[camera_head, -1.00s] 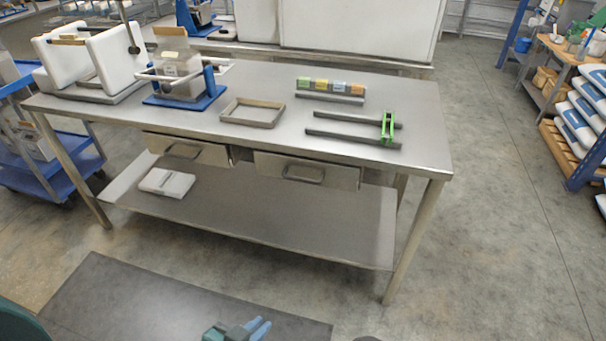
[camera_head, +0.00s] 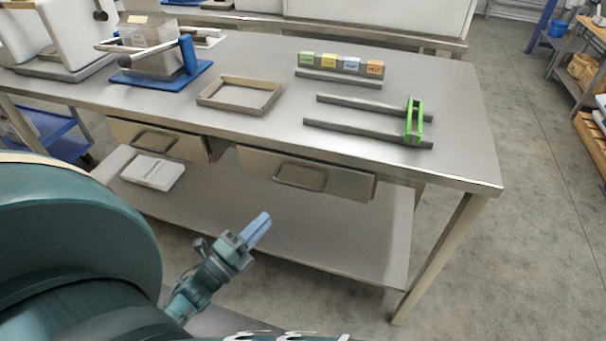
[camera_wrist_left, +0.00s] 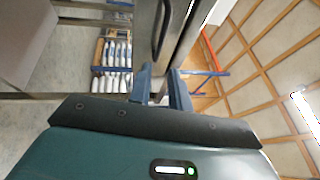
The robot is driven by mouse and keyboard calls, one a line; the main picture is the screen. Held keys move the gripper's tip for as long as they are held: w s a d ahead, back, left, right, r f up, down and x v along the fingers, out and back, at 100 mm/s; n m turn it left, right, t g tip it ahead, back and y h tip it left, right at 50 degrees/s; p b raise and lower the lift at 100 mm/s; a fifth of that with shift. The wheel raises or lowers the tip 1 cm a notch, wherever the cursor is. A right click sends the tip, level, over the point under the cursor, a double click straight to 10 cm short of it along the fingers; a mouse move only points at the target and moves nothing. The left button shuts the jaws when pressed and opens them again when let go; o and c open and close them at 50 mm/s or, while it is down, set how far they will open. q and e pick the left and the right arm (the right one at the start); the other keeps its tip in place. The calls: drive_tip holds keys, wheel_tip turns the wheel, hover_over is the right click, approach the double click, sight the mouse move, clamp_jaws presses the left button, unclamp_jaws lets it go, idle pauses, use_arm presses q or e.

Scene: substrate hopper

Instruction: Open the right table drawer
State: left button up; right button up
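The right table drawer (camera_head: 345,183) is under the front edge of the steel table, with a metal bar handle (camera_head: 300,179) on its front. I see no clear gap that shows it pulled out. My left gripper (camera_head: 258,229) is in front of and below this drawer, apart from the handle. Its blue fingers are a little apart with nothing between them in the left wrist view (camera_wrist_left: 161,85). A drawer handle (camera_wrist_left: 162,30) shows beyond the fingertips there, not between them. My right gripper is not in view.
The left drawer (camera_head: 165,139) is beside it. A lower shelf (camera_head: 330,230) with a white block (camera_head: 153,172) runs beneath. The tabletop holds a tray frame (camera_head: 240,94), a blue-based device (camera_head: 160,75), dark bars and a green bracket (camera_head: 414,121). The table leg (camera_head: 438,255) stands at right.

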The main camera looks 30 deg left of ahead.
sight(299, 185)
use_arm(q)
drive_tip(key=x, duration=1.3)
drive_tip(key=shift+w+d+p, duration=0.1)
drive_tip(key=shift+p, duration=0.3)
clamp_jaws()
